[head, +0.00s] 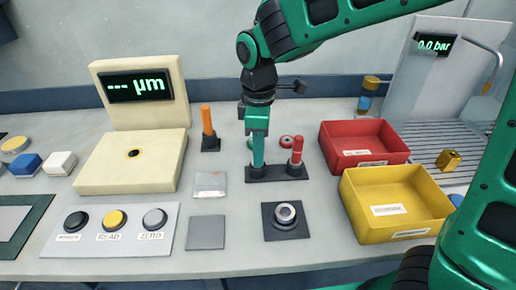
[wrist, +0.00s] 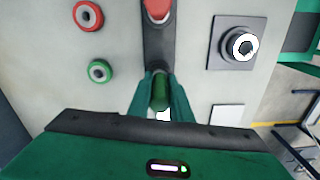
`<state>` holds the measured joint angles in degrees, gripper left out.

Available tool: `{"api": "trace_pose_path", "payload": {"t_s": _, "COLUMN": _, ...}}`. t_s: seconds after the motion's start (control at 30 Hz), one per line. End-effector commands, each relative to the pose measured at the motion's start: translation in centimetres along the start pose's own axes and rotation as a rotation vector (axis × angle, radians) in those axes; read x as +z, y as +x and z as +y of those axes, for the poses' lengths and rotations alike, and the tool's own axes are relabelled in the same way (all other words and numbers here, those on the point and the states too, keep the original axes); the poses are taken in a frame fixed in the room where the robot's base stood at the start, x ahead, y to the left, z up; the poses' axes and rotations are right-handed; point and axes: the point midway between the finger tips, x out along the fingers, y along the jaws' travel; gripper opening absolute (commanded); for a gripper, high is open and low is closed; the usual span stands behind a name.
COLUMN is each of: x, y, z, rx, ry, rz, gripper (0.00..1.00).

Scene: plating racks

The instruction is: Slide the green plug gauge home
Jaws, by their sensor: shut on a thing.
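The green plug gauge (head: 258,155) stands upright at the left end of a black rack (head: 277,174); its lower end meets the rack, and I cannot tell how deep it sits. My gripper (head: 257,128) is over it, shut on its upper part. In the wrist view the green plug gauge (wrist: 161,92) shows between the two fingers of my gripper (wrist: 160,90). A red plug gauge (head: 297,152) stands at the rack's right end. A silver ring fixture (head: 286,213) on a dark square plate is in front of the rack; it also shows in the wrist view (wrist: 240,45).
A green ring (wrist: 100,70) and a red ring (wrist: 88,15) lie behind the rack. A red bin (head: 365,135) and a yellow bin (head: 400,225) stand to the right. An orange-handled tool (head: 207,125) stands left. A cream gauge unit (head: 130,165) and a button panel (head: 112,232) are further left.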

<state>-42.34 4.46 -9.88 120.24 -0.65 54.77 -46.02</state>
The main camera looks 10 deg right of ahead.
Motion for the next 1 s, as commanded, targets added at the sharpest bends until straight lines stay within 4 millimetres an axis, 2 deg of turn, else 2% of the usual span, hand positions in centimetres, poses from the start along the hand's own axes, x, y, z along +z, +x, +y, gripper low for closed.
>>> {"api": "trace_pose_path", "payload": {"t_s": 0.3, "x": 0.0, "y": 0.5, "z": 0.0, "rx": 0.000, "ry": 0.000, "rz": 0.000, "gripper": 0.00}}
{"api": "trace_pose_path", "payload": {"t_s": 0.33, "x": 0.0, "y": 0.5, "z": 0.0, "rx": 0.001, "ry": 0.000, "rz": 0.001, "gripper": 0.21}}
{"api": "trace_pose_path", "payload": {"t_s": 0.4, "x": 0.0, "y": 0.5, "z": 0.0, "rx": 0.001, "ry": 0.000, "rz": 0.001, "gripper": 0.37}}
{"api": "trace_pose_path", "payload": {"t_s": 0.43, "x": 0.0, "y": 0.5, "z": 0.0, "rx": 0.000, "ry": 0.000, "rz": 0.001, "gripper": 0.40}}
{"api": "trace_pose_path", "payload": {"t_s": 0.77, "x": 0.0, "y": 0.2, "z": 0.0, "rx": 0.000, "ry": 0.000, "rz": 0.001, "gripper": 0.40}}
{"api": "trace_pose_path", "payload": {"t_s": 0.87, "x": 0.0, "y": -0.6, "z": 0.1, "rx": 0.002, "ry": 0.001, "rz": 0.002, "gripper": 0.40}}
{"api": "trace_pose_path", "payload": {"t_s": 1.0, "x": 0.0, "y": -2.9, "z": 0.1, "rx": 0.002, "ry": 0.002, "rz": 0.003, "gripper": 0.40}}
